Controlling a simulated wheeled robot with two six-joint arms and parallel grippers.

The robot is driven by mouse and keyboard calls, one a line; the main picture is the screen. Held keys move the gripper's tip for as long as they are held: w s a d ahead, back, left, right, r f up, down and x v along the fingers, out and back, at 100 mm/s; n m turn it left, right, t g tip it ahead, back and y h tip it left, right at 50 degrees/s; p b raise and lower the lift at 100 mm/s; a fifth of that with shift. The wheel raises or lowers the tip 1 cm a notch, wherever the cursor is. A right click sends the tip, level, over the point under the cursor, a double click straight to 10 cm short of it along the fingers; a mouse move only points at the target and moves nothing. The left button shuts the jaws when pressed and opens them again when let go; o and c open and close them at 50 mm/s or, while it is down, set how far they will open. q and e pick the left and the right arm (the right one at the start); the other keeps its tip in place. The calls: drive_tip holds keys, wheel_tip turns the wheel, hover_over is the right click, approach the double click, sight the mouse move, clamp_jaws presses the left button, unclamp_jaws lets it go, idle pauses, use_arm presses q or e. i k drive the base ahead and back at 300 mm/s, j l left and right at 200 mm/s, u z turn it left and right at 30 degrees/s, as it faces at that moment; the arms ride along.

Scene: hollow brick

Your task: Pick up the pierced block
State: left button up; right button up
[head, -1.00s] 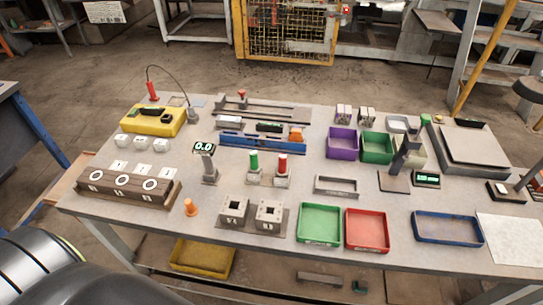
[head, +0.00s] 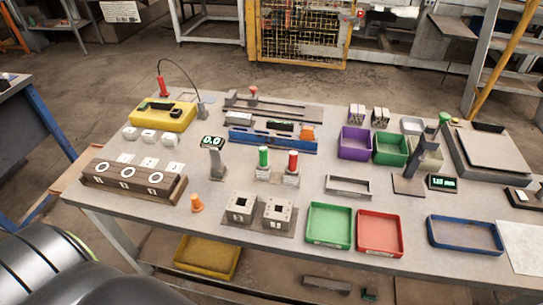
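Two grey blocks with dark square holes in their tops stand side by side on a base at the front middle of the table, a left one (head: 241,207) and a right one (head: 278,213). Two small pale blocks with dark marks or openings, (head: 357,114) and (head: 381,116), stand at the back behind the purple and green bins. They are too small to tell whether they are pierced. A hollow grey rectangular frame (head: 348,187) lies near the middle. I cannot tell which is the pierced block. Neither gripper is in view.
The table (head: 330,270) is crowded. Green (head: 330,227) and red (head: 379,235) trays and a blue tray (head: 464,235) line its front. Purple (head: 354,142) and green (head: 391,149) bins stand behind.

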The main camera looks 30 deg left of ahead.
sight(242, 208)
drive_tip(key=u, duration=1.1)
